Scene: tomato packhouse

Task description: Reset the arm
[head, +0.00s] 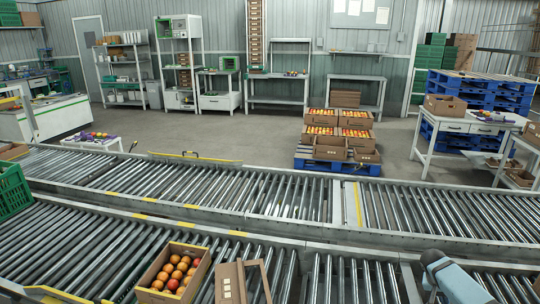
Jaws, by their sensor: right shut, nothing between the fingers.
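My right arm comes in at the bottom right, and its gripper (432,257) shows small and dark at the end, over the near roller conveyor (345,285). It is shut and holds nothing. Its fingers are hard to make out. My left gripper is not in view. A cardboard box of orange-red tomatoes (172,270) stands on the near conveyor at bottom centre-left, well left of the right gripper. An open cardboard box (243,283) stands just right of it, cut off by the lower edge.
A second roller conveyor (240,185) runs behind the near one. A green crate (12,190) stands at the left edge. Beyond are a blue pallet (337,168) with boxes of tomatoes and a white table (455,125). The near conveyor around the gripper looks clear.

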